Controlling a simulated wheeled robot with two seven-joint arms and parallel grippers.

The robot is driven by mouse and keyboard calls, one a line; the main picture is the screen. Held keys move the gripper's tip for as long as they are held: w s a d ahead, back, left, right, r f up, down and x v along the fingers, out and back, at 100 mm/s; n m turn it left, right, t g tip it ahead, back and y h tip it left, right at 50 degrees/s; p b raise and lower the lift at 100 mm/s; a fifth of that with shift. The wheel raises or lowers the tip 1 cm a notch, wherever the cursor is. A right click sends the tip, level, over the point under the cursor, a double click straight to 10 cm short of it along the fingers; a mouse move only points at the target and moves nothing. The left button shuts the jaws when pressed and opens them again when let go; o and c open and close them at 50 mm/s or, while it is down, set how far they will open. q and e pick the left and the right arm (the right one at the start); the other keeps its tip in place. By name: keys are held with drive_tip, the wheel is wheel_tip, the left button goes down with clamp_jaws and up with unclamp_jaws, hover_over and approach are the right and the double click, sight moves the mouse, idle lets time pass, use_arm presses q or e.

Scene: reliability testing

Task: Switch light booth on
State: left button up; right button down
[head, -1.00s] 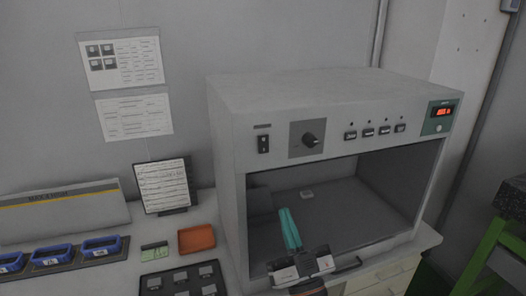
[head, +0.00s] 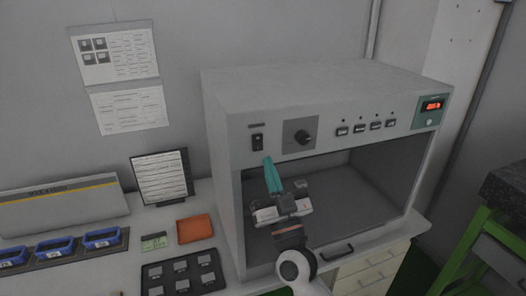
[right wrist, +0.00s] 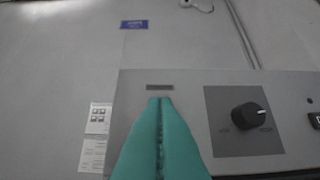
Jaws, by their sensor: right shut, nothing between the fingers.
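The light booth (head: 330,85) is a grey box with an open dark front, standing on the bench. A black rocker switch (head: 257,142) sits at the left of its top panel, below a small dark label. My right gripper (head: 268,160) has teal fingers, shut and empty, pointing up just below the switch in the head view. In the right wrist view the teal fingertips (right wrist: 160,101) lie just under the label (right wrist: 159,87) and hide the switch. I cannot tell whether they touch the panel. My left gripper is not in view.
Right of the switch are a black knob (head: 303,138), several push buttons (head: 359,129) and a lit red display (head: 433,105). An orange tray (head: 195,229), a black sample tray (head: 181,274) and blue bins (head: 103,239) lie on the bench to the left.

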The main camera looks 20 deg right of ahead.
sight(258, 144)
drive_tip(key=w, duration=0.4)
drive_tip(key=shift+w+f, duration=0.15)
drive_tip(key=shift+w, duration=0.05)
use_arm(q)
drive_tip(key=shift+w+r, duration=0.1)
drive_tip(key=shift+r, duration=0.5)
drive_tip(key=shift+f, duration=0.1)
